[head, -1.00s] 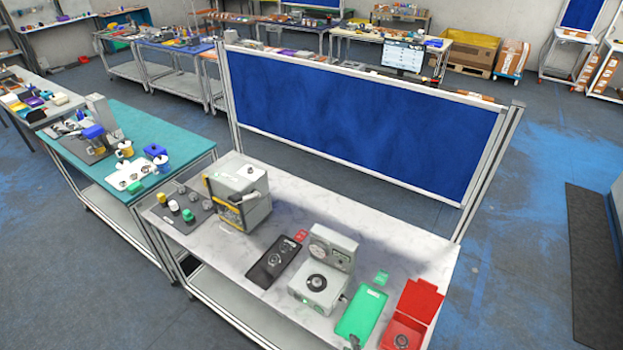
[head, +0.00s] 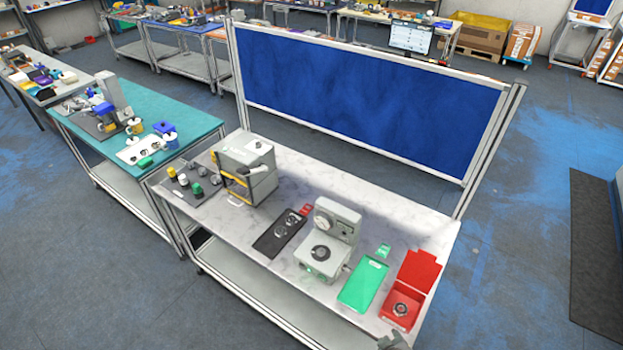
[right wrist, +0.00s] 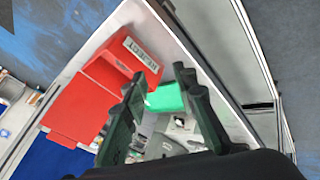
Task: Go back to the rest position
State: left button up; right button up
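My right gripper (right wrist: 160,75) shows in the right wrist view as two dark green fingers held apart, with nothing seen between the tips. It hangs above the bench; the red box (right wrist: 112,72) with a "REJECT" label and the green tray (right wrist: 166,98) lie below it. In the head view, a small grey part (head: 395,342) at the bottom edge may be my right gripper; it is too cut off to tell. My left gripper is in neither view.
The marble-topped bench (head: 300,175) holds a grey boxy machine (head: 246,170), a black tray (head: 279,234) with round parts, a grey dial device (head: 330,245), the green tray (head: 363,285) and the open red box (head: 408,290). A blue panel (head: 365,100) stands behind. A teal table (head: 195,128) is at left.

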jog(key=s+d+m+g+y, duration=0.1)
jog(key=s+d+m+g, duration=0.2)
jog(key=s+d+m, duration=0.6)
notch_tip(320, 180, down, 37)
jog(key=s+n+g+b, duration=0.1)
jog(key=s+n+b, duration=0.2)
jog(key=b, duration=0.7)
pick_arm(q)
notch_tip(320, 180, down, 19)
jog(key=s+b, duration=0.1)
jog(key=b, duration=0.8)
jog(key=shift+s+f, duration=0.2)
pick_arm(e)
jog(key=s+f, duration=0.6)
jog(key=f, duration=0.3)
jog(key=s+f+g, duration=0.1)
jog(key=s+f, duration=0.6)
jog(key=f, duration=0.3)
jog(key=s+d+f, duration=0.1)
jog(key=s+f, duration=0.6)
jog(key=f, duration=0.3)
jog(key=shift+s+n+g+y, duration=0.2)
jog(key=shift+n+g+y, duration=0.1)
jog(key=shift+n+g, duration=0.1)
jog(key=shift+a+f, duration=0.1)
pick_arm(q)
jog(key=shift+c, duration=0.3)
